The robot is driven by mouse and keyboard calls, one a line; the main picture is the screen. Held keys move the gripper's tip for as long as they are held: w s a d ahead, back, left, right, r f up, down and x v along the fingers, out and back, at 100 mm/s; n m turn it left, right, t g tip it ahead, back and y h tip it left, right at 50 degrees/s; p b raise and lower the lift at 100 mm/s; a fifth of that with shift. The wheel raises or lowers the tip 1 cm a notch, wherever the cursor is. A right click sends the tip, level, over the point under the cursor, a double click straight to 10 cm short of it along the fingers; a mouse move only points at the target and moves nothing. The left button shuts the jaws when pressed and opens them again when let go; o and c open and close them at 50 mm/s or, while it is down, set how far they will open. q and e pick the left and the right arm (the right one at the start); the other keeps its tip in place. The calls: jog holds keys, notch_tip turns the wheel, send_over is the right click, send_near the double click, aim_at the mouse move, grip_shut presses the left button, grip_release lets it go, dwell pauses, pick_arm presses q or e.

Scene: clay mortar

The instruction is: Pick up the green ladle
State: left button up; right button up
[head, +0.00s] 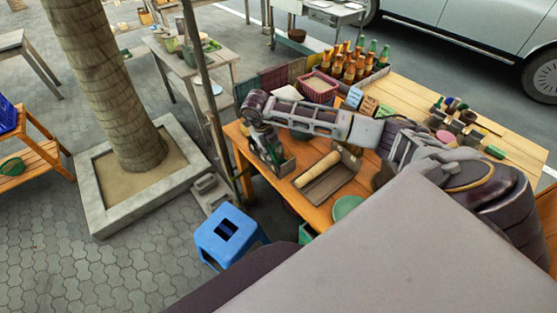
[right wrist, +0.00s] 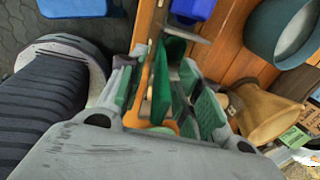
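My right gripper (head: 268,150) reaches over the table's left end and points down at a small holder (head: 283,166) with upright utensils. In the right wrist view its two fingers with green pads (right wrist: 165,100) stand apart. A dark green flat piece (right wrist: 168,62), perhaps the green ladle, shows between or just beyond the fingers, beside a narrow wooden strip. I cannot tell whether it touches a finger. The ladle's full shape is hidden by the gripper and small in the head view. My left gripper is not in view.
On the orange table (head: 245,152) are a wooden tray (head: 338,185) with a tan cylinder, a green bowl (head: 347,207), a pink basket (head: 318,88) and several bottles (head: 358,62). A blue stool (head: 228,234) stands in front. A pole and tree rise to the left.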

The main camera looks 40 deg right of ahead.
grip_shut()
jog(key=shift+r, duration=0.15)
dwell(0.4)
jog(key=v, duration=0.2)
jog(key=d+b+v, duration=0.1)
jog(key=v, duration=0.2)
jog(key=b+v, duration=0.1)
jog(key=v, duration=0.1)
jog(key=shift+w+d+r, duration=0.1)
jog(key=shift+d+r, duration=0.25)
jog(key=shift+r, duration=0.15)
jog(key=shift+d+v, duration=0.2)
jog(key=shift+v, duration=0.75)
jog(key=c, duration=0.6)
grip_release()
grip_shut()
